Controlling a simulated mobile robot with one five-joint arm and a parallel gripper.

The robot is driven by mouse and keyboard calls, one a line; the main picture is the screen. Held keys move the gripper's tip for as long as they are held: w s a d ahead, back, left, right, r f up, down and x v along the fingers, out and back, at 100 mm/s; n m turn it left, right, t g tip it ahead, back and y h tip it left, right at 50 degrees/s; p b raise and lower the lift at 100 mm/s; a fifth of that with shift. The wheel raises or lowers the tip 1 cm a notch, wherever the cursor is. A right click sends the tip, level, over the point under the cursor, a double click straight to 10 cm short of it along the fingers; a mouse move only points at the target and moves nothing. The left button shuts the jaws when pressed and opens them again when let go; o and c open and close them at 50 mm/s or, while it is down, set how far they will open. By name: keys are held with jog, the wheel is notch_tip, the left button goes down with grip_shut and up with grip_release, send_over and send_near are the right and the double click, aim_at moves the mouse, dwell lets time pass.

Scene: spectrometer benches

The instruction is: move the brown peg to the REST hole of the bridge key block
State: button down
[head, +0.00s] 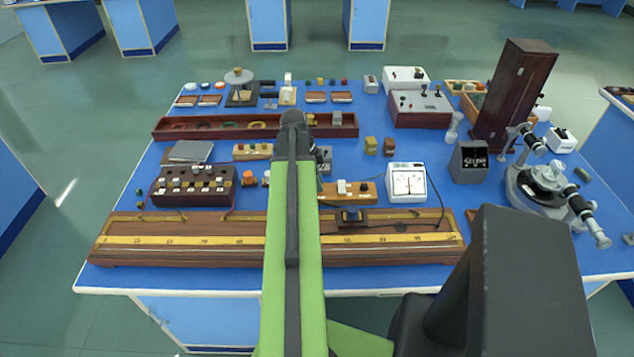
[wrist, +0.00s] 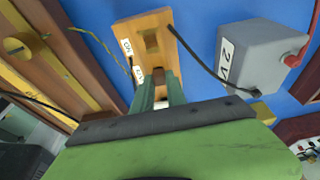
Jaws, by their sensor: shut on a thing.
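The bridge key block (wrist: 154,22) is a light wooden block in the upper middle of the wrist view. It has a dark square hole near its upper end and two small white labels along its left edge; I cannot read them surely. My gripper (wrist: 160,88) is over the block's lower end, its green fingers shut on the brown peg (wrist: 161,92). Only a little of the peg shows between the fingers. I cannot tell whether its lower end is in a hole or above the block. In the head view my arm hides the gripper.
A grey "2 V" box (wrist: 250,50) stands right of the block in the wrist view, a dark wire crossing between them. A long wooden scale board (head: 140,260) lies along the front table edge.

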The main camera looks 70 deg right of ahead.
jog(key=c, duration=1.3)
grip_release()
jog(key=shift+o, duration=0.2)
jog(key=p+v, duration=1.7)
jog(key=shift+r, duration=0.2)
jog(key=shift+w+a, duration=0.1)
jog(key=shift+w, duration=0.05)
